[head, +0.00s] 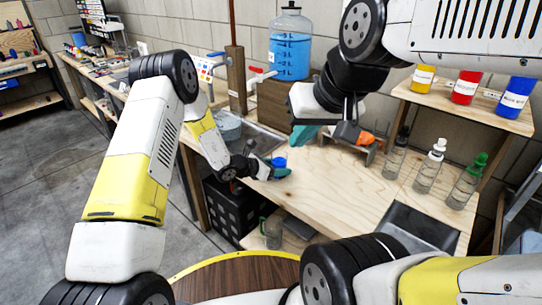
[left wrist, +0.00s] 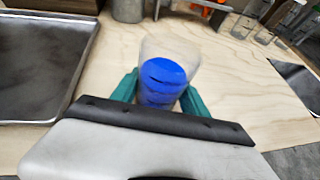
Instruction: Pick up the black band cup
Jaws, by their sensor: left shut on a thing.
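A small clear cup with blue contents (left wrist: 163,80) stands between the teal fingers of my left gripper (left wrist: 158,95) in the left wrist view. Thin dark marks show on its blue part; I cannot tell if they are a full black band. In the head view the blue of the cup (head: 279,161) shows at my left gripper (head: 270,172), by the bench's left edge. The gripper is shut on it. I cannot tell whether the cup touches the wood. My right gripper (head: 318,133) hangs above the back of the bench, its fingers partly hidden.
A sink (head: 262,140) lies behind the left gripper, a blue water jug (head: 290,45) beyond it. Several bottles, one green-capped (head: 466,182), stand at the right. A shelf (head: 460,108) holds yellow, red and blue jars. A dark panel (head: 405,232) lies at the front; the bench middle is clear.

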